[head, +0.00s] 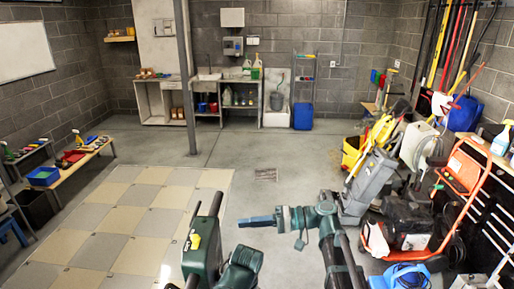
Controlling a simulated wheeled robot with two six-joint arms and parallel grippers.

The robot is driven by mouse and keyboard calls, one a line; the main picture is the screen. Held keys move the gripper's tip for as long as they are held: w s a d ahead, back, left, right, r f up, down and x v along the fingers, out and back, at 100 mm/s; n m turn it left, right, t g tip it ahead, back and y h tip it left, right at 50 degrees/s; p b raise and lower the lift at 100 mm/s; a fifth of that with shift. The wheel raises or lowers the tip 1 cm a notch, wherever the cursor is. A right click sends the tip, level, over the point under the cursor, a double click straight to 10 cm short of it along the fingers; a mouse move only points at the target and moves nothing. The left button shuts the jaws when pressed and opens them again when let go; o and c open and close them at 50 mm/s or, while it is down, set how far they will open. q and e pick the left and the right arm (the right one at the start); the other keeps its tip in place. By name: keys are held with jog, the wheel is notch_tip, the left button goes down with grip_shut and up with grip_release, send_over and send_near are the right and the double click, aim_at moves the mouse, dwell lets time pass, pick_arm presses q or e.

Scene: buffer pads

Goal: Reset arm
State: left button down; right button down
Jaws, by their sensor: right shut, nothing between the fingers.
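My right gripper (242,222) is near the bottom middle of the head view. Its slim dark-blue fingers point left and are shut with nothing between them. It is held over bare grey floor, to the right of the checkered pads. My right arm comes up from the bottom edge to it. Dark-green links of my left arm stand to its left, and I cannot make out a left gripper there. The buffer pads (147,222), beige and grey squares, lie flat on the floor at left, partly hidden by my left arm.
Cleaning machines, an orange-framed cart (462,172) and a blue machine (405,277) crowd the right side. A grey post (186,80) stands behind the pads. A low wooden bench (72,165) with small items is at left. The middle floor is clear.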

jog(key=s+d+f+m+h, duration=0.1)
jog(key=s+d+f+h, duration=0.25)
jog(key=f, duration=0.35)
jog(key=s+d+f+h, duration=0.2)
jog(key=d+f+h, duration=0.1)
jog(key=f+h, duration=0.3)
jog(key=s+d+f+m+t+h, duration=0.1)
jog(key=s+d+f+h, duration=0.2)
jog(key=d, duration=0.4)
jog(key=s+d+f+h, duration=0.1)
jog(key=d+f+h, duration=0.35)
jog(key=d, duration=0.35)
jog(key=s+a+f+n+b, duration=0.1)
jog(key=s+a+f+b, duration=0.1)
jog(key=a, duration=0.3)
jog(key=s+a+f+n+h+b, duration=0.1)
jog(key=s+a+f+n+b, duration=0.1)
jog(key=a, duration=0.4)
jog(key=shift+s+a+g+b, duration=0.15)
jog(key=shift+s+g+b, duration=0.15)
jog(key=shift+s+b, duration=0.5)
jog(key=shift+s+a+f, duration=0.1)
jog(key=shift+s, duration=0.05)
